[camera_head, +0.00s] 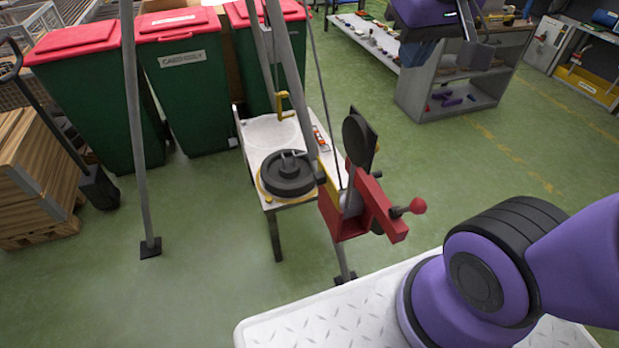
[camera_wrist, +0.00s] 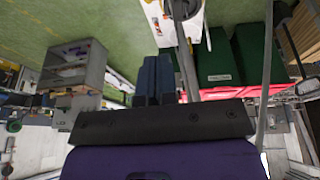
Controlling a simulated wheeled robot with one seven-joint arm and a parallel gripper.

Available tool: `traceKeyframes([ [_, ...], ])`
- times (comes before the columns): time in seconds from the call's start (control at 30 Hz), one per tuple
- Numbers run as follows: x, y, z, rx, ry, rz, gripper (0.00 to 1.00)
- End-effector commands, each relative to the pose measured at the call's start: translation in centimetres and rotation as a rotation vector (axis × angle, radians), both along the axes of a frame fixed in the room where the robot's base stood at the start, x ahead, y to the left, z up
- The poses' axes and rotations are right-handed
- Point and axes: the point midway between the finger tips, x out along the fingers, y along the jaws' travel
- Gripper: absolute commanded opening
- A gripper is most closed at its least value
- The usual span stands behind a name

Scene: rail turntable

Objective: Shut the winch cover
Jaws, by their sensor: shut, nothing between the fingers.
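The red winch (camera_head: 345,212) is fixed on a leg of the grey tripod in the head view. Its dark winch cover (camera_head: 362,138) stands up above the red body, open, with a round dark disc on its face. A crank with a red ball knob (camera_head: 417,205) sticks out to the right. My gripper (camera_wrist: 155,58) shows in the wrist view as two dark blue fingers close together, shut and empty. Part of my purple arm end shows at the top of the head view, above and right of the winch, apart from the cover. I cannot make out the cover in the wrist view.
A small white table (camera_head: 262,132) behind the winch holds a dark round weight (camera_head: 288,176) below a yellow hook (camera_head: 283,103). Green bins with red lids (camera_head: 185,85) stand behind. A grey shelf unit (camera_head: 440,98) is at the back right. Green floor between is clear.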

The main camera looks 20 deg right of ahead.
Motion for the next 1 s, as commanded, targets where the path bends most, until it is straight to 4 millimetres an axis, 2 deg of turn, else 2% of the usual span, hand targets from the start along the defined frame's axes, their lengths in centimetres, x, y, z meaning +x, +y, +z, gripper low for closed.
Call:
traceKeyframes([
  [0.2,4.5,2.1,-2.7,-0.054,0.096,-0.021,0.00],
  [0.47,9.0,5.3,-7.1,-0.128,0.185,-0.041,0.00],
  [0.7,12.4,9.0,-12.3,-0.201,0.247,-0.047,0.00],
  [1.0,14.8,14.2,-20.4,-0.290,0.305,-0.043,0.00],
])
